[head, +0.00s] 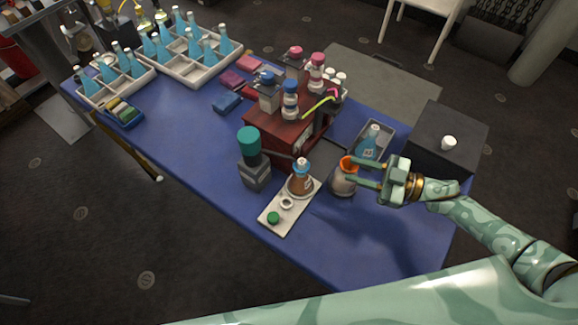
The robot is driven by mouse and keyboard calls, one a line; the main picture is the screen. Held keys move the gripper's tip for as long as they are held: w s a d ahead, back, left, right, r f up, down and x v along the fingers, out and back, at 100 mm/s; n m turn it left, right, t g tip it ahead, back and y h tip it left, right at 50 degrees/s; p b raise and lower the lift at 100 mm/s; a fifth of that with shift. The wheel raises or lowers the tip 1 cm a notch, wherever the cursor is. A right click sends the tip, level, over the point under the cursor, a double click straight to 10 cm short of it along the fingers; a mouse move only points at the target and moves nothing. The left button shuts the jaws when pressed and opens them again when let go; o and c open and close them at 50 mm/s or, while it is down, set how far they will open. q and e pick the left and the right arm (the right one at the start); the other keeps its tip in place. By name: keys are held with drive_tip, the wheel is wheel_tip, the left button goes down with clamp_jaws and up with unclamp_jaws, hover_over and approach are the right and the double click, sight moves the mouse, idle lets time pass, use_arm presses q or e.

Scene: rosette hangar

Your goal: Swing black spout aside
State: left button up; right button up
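A red-brown wooden dispenser (270,128) stands on the blue table. A dark upright piece (322,120) at its right end, beside a yellow-green tube, looks like the black spout; its exact shape is too small to tell. A grey metal vessel (342,184) with an orange rim (347,162) stands right of the dispenser. My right gripper (349,173) reaches in from the right with its fingers apart, beside or over this vessel. I cannot tell whether a finger touches it. My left gripper is not in view.
A pale tray (273,217) holds an amber bottle (301,175) and a green cap. A green-topped bottle (249,145) stands left of it. A blue bottle (368,145) lies in a grey tray. A dark box (448,140) is at right.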

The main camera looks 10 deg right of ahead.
sight(294, 159)
drive_tip(key=shift+n+g+y, duration=0.4)
drive_tip(key=shift+g+y, duration=0.1)
drive_tip(key=shift+g, duration=0.2)
drive_tip(key=x, duration=1.1)
drive_tip(key=b+x, duration=0.1)
drive_tip(key=x, duration=0.4)
drive_tip(key=shift+s+a+r, duration=0.1)
drive_tip(key=shift+s+a, duration=0.05)
drive_tip(key=shift+a, duration=0.25)
clamp_jaws()
